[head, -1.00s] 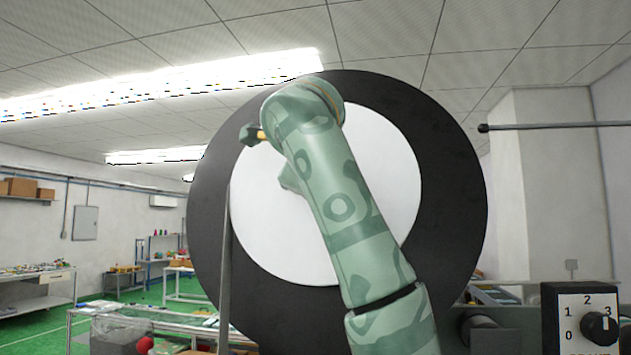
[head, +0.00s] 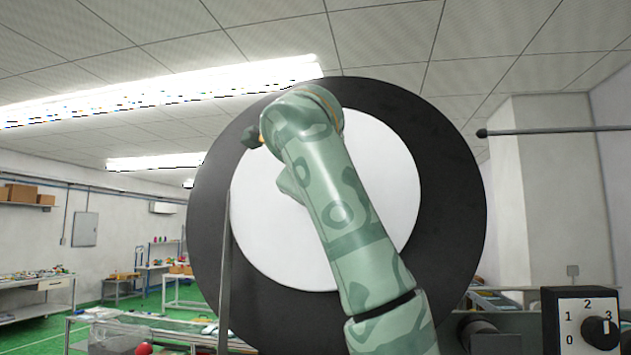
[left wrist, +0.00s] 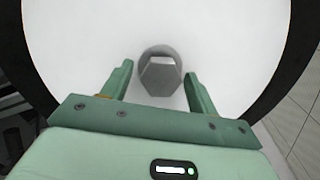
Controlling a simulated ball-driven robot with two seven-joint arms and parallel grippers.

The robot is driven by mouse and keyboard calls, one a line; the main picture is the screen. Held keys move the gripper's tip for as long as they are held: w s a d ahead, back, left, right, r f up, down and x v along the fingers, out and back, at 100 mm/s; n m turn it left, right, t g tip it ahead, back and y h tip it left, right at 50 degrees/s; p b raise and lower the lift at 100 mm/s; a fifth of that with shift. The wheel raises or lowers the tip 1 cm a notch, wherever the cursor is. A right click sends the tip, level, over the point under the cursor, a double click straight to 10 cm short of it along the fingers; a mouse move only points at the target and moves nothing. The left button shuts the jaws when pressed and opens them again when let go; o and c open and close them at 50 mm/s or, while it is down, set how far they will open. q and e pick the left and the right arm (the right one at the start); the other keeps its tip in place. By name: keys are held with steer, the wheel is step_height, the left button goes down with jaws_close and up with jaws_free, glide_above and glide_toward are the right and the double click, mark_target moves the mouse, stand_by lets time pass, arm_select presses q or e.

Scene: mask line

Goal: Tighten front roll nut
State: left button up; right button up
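A large roll with a black outer ring (head: 455,230) and a white inner disc (head: 392,180) fills the middle of the head view. My green patterned arm crosses in front of it and hides its centre. In the left wrist view, the grey hexagonal nut (left wrist: 160,80) sticks out from the white disc (left wrist: 230,40). My left gripper (left wrist: 157,82) is open, its two green fingers on either side of the nut. Gaps show between both fingers and the nut. My right gripper is in neither view.
A control box with a rotary knob (head: 598,331), numbered 0 to 3, stands at the lower right. A thin grey upright bar (head: 225,270) stands before the roll's left side. A horizontal rod (head: 555,130) is at the upper right. Workbenches stand far left.

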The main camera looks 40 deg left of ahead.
arm_select(q)
steer(key=b+v, duration=0.4)
steer(key=v, duration=1.2)
steer(key=shift+s, duration=0.2)
steer(key=shift+d, duration=0.1)
